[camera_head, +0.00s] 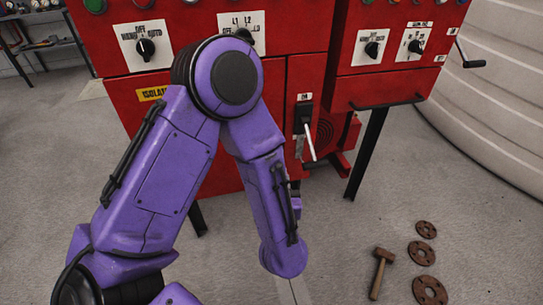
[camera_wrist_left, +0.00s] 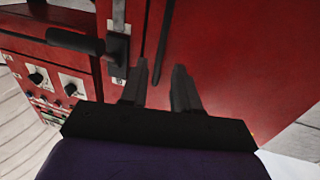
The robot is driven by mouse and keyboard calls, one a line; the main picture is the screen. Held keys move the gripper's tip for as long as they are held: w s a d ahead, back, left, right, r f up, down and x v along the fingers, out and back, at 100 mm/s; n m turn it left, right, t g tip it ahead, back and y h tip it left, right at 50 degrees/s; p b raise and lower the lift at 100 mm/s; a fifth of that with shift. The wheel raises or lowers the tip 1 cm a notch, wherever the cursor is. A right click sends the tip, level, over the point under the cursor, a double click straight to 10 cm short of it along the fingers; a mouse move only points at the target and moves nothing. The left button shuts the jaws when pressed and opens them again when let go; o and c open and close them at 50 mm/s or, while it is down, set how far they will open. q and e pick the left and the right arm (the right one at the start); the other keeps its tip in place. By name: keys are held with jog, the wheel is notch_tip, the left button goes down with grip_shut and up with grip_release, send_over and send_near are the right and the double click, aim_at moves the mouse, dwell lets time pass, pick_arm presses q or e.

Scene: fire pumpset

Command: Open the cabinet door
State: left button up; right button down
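The red cabinet (camera_head: 275,95) stands in front of me in the head view, and my purple left arm covers much of its front. A black switch with a pale lever (camera_head: 308,140) sits on its right part. In the left wrist view a smooth red panel (camera_wrist_left: 225,50) fills the right side, with a dark vertical seam at its left. A black handle (camera_wrist_left: 75,40) on a plate lies left of the seam.
A hammer (camera_head: 381,272) and several brown flanges (camera_head: 422,253) lie on the grey floor. A large pale ribbed tank (camera_head: 490,100) stands at the right.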

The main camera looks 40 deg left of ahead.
pick_arm(q)
jog(key=x, duration=1)
jog(key=shift+w+a+r+p, duration=0.1)
jog(key=shift+a+r+p, duration=0.2)
jog(key=shift+p, duration=0.1)
grip_shut()
